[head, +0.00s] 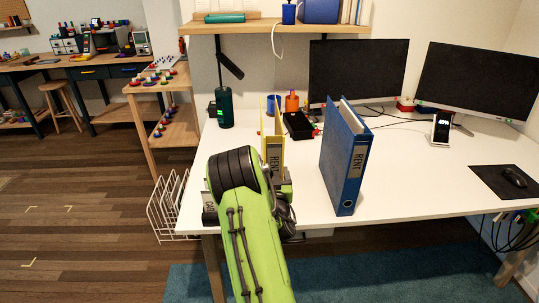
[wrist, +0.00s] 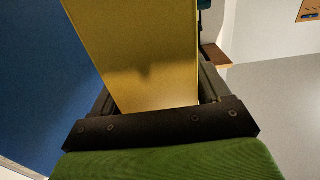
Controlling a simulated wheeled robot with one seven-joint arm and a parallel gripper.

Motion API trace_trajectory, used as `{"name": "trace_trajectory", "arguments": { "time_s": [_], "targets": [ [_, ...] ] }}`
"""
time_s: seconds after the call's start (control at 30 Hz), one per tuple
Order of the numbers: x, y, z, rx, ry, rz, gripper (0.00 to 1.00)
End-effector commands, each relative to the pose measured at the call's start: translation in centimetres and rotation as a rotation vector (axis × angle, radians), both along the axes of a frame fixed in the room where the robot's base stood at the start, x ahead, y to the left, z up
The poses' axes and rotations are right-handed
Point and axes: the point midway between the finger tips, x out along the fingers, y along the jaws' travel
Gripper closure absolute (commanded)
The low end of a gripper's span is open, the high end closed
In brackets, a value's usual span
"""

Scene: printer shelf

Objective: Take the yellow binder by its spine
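The yellow binder (head: 274,135) stands upright on the white desk, its labelled spine facing me. My green arm hides its lower part in the head view. In the wrist view the yellow binder (wrist: 150,70) fills the space between my dark fingers. My gripper (wrist: 158,95) has one finger on each side of the spine, close to it. Whether both fingers press on it cannot be told. In the head view my gripper is mostly hidden behind my wrist.
A blue binder (head: 345,158) stands to the right of the yellow one, with a gap; its blue side (wrist: 40,80) fills the left of the wrist view. A dark green cup (head: 224,107), a black tray (head: 298,125) and monitors (head: 357,72) stand behind. A wire rack (head: 167,205) is left.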

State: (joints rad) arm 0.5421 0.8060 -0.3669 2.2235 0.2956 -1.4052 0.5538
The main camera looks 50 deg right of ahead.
Motion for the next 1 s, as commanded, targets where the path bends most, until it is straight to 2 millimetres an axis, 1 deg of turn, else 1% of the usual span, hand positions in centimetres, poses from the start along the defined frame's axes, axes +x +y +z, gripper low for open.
{"name": "trace_trajectory", "arguments": {
  "time_s": [0.03,0.3,0.37,0.4,0.57,0.67,0.77,0.9,1.0],
  "targets": [
    [0.0,0.0,0.0,0.0,0.0,0.0,0.32],
    [0.0,0.0,0.0,0.0,-0.001,0.001,0.73],
    [0.0,0.0,0.0,0.0,-0.001,0.001,0.83],
    [0.1,0.0,0.2,-0.004,-0.003,0.002,0.86],
    [0.1,0.0,0.2,-0.004,-0.003,0.002,0.86],
    [0.1,0.0,0.8,-0.004,-0.003,0.002,0.86],
    [0.1,0.0,2.4,-0.004,-0.003,0.003,0.86],
    [0.1,0.0,5.6,-0.004,-0.002,0.003,0.86],
    [0.1,0.0,7.6,-0.004,-0.002,0.004,0.86]
  ]
}}
